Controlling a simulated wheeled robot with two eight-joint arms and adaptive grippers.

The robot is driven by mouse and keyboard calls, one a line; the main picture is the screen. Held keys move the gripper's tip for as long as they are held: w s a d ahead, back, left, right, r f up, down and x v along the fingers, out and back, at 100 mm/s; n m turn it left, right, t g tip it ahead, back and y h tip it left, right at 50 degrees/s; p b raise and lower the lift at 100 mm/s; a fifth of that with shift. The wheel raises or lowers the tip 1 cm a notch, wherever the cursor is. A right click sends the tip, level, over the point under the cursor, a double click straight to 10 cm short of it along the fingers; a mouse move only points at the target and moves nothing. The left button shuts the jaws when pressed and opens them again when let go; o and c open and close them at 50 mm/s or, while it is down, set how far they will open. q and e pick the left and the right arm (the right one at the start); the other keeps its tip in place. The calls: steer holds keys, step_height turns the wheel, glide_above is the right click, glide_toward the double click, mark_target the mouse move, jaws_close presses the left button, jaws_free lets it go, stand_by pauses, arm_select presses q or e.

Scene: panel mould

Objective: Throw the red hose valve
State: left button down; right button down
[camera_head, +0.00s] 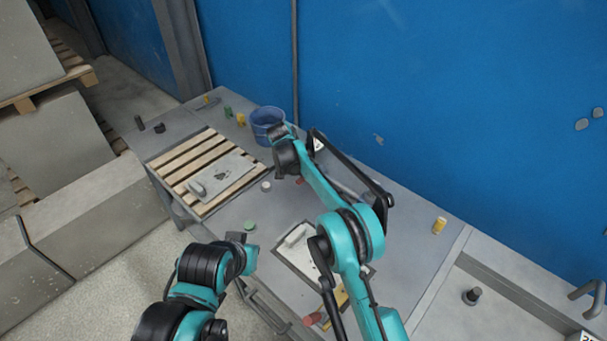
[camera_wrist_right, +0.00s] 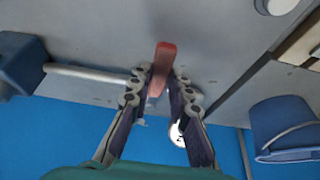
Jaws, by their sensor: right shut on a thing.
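The red valve lever (camera_wrist_right: 162,62) shows in the right wrist view, standing up between the fingertips of my right gripper (camera_wrist_right: 160,84). The gripper is shut on it, with the lever's far end sticking out beyond the tips. In the head view a small red part (camera_head: 300,181) shows beside my right wrist; the arm hides most of the grip. A pale pipe (camera_wrist_right: 90,74) runs left from near the fingertips to a blue block (camera_wrist_right: 20,63). My left gripper (camera_head: 245,242) is over the bench's front edge, away from the valve; its fingers are too unclear to judge.
A blue bucket (camera_head: 267,122) stands behind my right wrist and also shows in the right wrist view (camera_wrist_right: 284,128). A slatted pallet (camera_head: 180,160) holds a grey panel (camera_head: 222,175). A mould tray (camera_head: 284,264) lies beside my right arm. The blue wall (camera_head: 440,90) is close behind.

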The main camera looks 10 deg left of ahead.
steer(key=c, duration=1.4)
jaws_free()
steer(key=shift+r, duration=0.1)
steer(key=v, duration=1.1)
steer(key=shift+s+r, duration=0.15)
steer(key=shift+r, duration=0.2)
steer(key=shift+s+a+f, duration=0.1)
steer(key=shift+a, duration=0.15)
